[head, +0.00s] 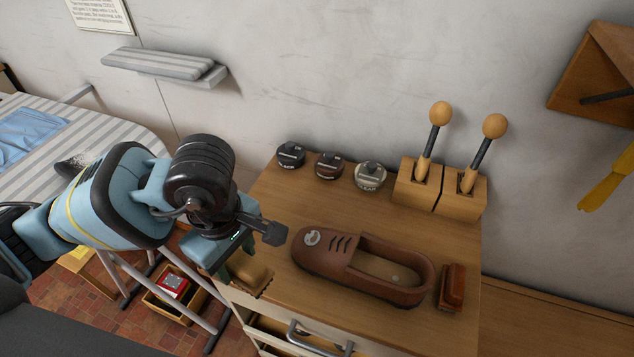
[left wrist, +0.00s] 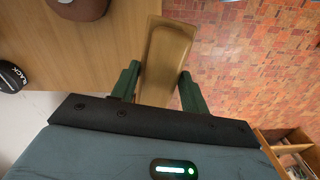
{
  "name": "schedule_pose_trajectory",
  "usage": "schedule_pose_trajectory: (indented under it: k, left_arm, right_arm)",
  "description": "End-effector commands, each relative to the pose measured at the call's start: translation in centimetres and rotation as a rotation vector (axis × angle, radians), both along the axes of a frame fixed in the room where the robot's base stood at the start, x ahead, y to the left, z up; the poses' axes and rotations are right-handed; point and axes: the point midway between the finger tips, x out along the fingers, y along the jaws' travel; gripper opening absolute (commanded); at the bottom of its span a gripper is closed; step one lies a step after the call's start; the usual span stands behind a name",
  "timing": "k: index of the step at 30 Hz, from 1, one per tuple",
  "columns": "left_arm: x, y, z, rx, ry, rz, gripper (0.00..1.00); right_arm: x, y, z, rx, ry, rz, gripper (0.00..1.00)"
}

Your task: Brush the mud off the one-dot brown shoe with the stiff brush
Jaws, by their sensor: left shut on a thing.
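The brown shoe (head: 335,268) lies on the wooden cabinet top, its toe to the left. A pale round mark shows on its toe and three dark slits behind it. I cannot tell which marks are mud. My left gripper (head: 246,272) is shut on a tan wooden brush (head: 254,281), held left of the shoe by the cabinet's left edge, apart from the shoe. In the left wrist view the brush (left wrist: 166,55) sits between the green fingers (left wrist: 158,86). A reddish-brown brush (head: 453,287) lies right of the shoe's heel. My right gripper is out of view.
Several things stand at the back of the cabinet top (head: 275,205): black, brown and clear polish tins (head: 369,175) and two wooden blocks (head: 418,187) with knobbed handles. A striped ironing board (head: 100,118) is at left. A crate (head: 178,300) sits on the floor.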

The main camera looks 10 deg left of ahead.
Motion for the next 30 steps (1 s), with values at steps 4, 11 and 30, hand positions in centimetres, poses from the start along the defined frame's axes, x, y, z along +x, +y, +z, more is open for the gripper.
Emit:
schedule_pose_trajectory:
  k: [4,11,30]
  left_arm:
    - [0.3,0.5,0.3,-0.001,-0.001,-0.274,0.27]
    - [0.7,1.2,0.7,-0.003,0.002,-0.711,0.27]
    - [1.2,2.0,1.2,-0.008,0.0,-1.237,0.27]
  right_arm:
    - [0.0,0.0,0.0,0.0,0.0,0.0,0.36]
    - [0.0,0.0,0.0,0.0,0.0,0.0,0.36]
    - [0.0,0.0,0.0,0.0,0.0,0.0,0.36]
